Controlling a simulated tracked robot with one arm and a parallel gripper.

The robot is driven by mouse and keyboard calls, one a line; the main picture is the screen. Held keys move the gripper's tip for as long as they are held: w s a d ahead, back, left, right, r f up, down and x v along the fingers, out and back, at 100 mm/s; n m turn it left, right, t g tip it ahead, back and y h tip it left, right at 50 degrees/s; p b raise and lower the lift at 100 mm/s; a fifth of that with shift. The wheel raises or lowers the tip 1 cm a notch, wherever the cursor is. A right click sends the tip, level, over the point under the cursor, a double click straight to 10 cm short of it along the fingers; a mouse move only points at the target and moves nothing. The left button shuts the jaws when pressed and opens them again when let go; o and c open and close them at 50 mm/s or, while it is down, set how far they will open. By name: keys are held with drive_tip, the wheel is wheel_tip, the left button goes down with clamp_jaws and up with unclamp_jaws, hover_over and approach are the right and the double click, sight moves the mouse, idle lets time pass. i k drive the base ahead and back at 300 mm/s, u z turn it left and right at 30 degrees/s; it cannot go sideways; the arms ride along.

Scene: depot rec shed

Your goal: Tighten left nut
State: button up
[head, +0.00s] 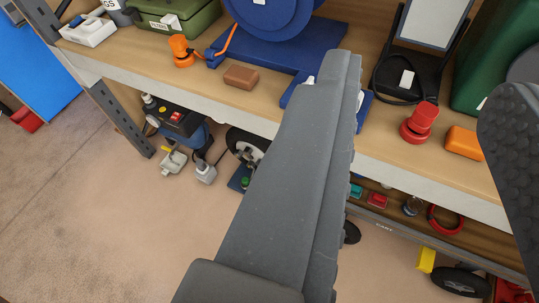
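My gripper (420,75) shows as two dark grey fingers with a wide gap between them. One long finger crosses the middle of the head view, its tip over the blue base (245,58) of a machine on the bench. The other, with a dimpled pad, stands at the right edge. I see nothing held between them. I cannot make out a left nut for certain. A wheel with a pale hub (247,150) sits low under the bench, partly hidden by my finger; no nut on it is clear.
The wooden bench (105,62) holds an orange knob-shaped piece (182,50), a brown block (241,77), a red knob-shaped piece (419,122), an orange block (463,143) and a dark stand (412,72). Several small items fill the lower level.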

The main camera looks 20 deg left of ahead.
sight(238, 154)
drive_tip(key=z, duration=1.9)
drive_tip(key=k, duration=1.35)
drive_tip(key=u, duration=2.15)
drive_tip(key=i, duration=1)
